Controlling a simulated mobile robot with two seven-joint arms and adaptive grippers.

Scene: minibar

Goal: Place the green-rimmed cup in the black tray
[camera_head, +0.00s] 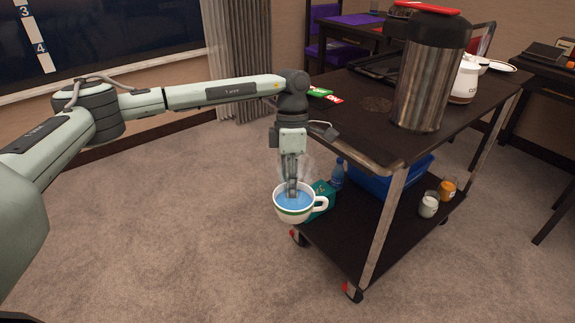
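The green-rimmed cup (283,212) is white with a green band and a blue inside. It hangs in the air beside the front left side of the cart, below the height of its top. My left gripper (292,190) points down with its fingers at the cup's rim and appears shut on it. The fingers partly hide the cup's inside. The black tray (376,67) lies at the back of the cart's top and is partly hidden behind the steel dispenser. My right gripper is not in view.
The cart (345,125) carries a tall steel dispenser (422,85), a white pot (465,80) and red and green packets (325,95). Its lower shelf holds a blue bin (375,185), a teal box (322,190), a bottle (338,175) and small jars. Open carpet lies left.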

